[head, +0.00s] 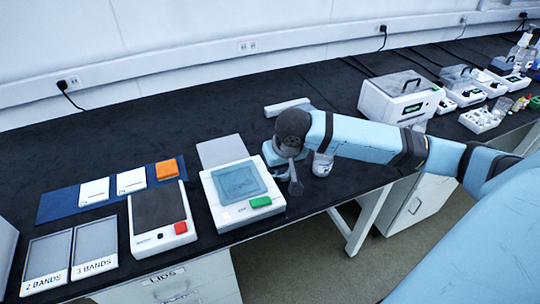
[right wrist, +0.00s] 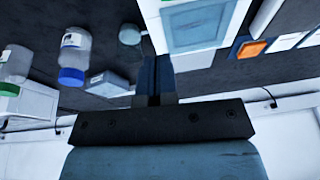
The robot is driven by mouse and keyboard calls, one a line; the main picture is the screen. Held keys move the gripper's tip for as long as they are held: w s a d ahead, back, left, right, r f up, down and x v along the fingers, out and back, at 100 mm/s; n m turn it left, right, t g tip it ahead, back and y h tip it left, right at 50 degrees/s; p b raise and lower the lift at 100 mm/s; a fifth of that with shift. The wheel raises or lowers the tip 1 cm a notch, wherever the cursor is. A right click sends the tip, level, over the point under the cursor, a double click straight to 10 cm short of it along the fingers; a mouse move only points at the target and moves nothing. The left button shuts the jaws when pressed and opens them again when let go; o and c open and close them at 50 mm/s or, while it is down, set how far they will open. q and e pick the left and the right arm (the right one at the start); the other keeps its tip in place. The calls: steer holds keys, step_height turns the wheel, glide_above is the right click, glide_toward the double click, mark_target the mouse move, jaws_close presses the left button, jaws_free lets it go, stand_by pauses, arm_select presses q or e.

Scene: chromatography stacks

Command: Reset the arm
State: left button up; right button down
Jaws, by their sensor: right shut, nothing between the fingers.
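My right arm reaches in from the right in the head view and bends down over the bench. A clear bottle (head: 322,166) stands close to the right of the gripper, partly hidden by the arm. In the right wrist view a blue-capped bottle (right wrist: 75,50) shows at left, apart from the fingers. My left gripper is not in view.
Left on the black bench are a red-buttoned device (head: 158,205), trays marked 2 BANDS (head: 47,260) and 3 BANDS (head: 97,242), and a blue mat (head: 57,206) with an orange block (head: 166,168). White instruments (head: 402,95) stand at right. The rear left bench is clear.

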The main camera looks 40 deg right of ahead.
steer(key=shift+a, duration=0.1)
steer(key=s+a+f+n+t+y+p, duration=0.1)
steer(key=a+f+n+t+y+p, duration=0.2)
steer(key=a, duration=0.6)
steer(key=s+a+f+n+t+p, duration=0.1)
steer(key=s+a+f+t+p, duration=0.1)
steer(key=s, duration=0.5)
steer(key=s+a+f+n+t+p, duration=0.2)
steer(key=s+f+p, duration=0.3)
steer(key=s, duration=0.3)
steer(key=shift+s+a+t+p, duration=0.15)
steer(key=shift+a+t+p, duration=0.15)
steer(key=shift+a+p, duration=0.45)
